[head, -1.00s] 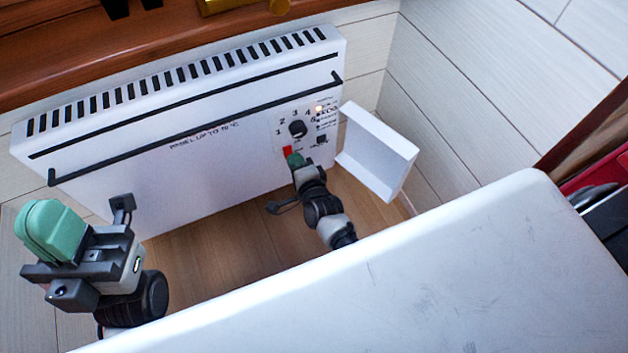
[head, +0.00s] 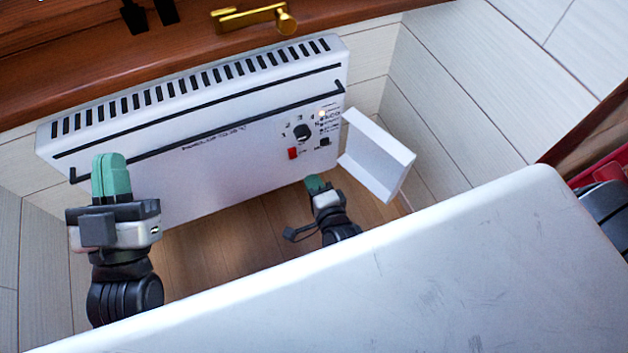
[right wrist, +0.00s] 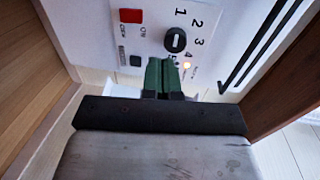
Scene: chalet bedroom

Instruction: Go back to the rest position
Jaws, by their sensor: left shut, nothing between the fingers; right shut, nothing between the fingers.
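My left gripper (head: 111,176) is at the left of the head view, with its green fingers shut and empty, pointing up in front of the heater's left end. My right gripper (head: 315,183) is lower right of the heater's middle, shut and empty, just below the control panel and apart from it. Its green fingers also show in the right wrist view (right wrist: 161,76), closed together, in front of the panel. The white panel heater (head: 215,160) has a black dial (head: 302,132), a red switch (head: 293,153) and a lit lamp (right wrist: 187,65).
A small white cover flap (head: 378,155) stands open at the heater's right end. A large white surface (head: 400,270) fills the foreground. A wooden sill (head: 180,60) with a brass handle (head: 255,17) is above the heater. Wooden floor (head: 220,245) shows between.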

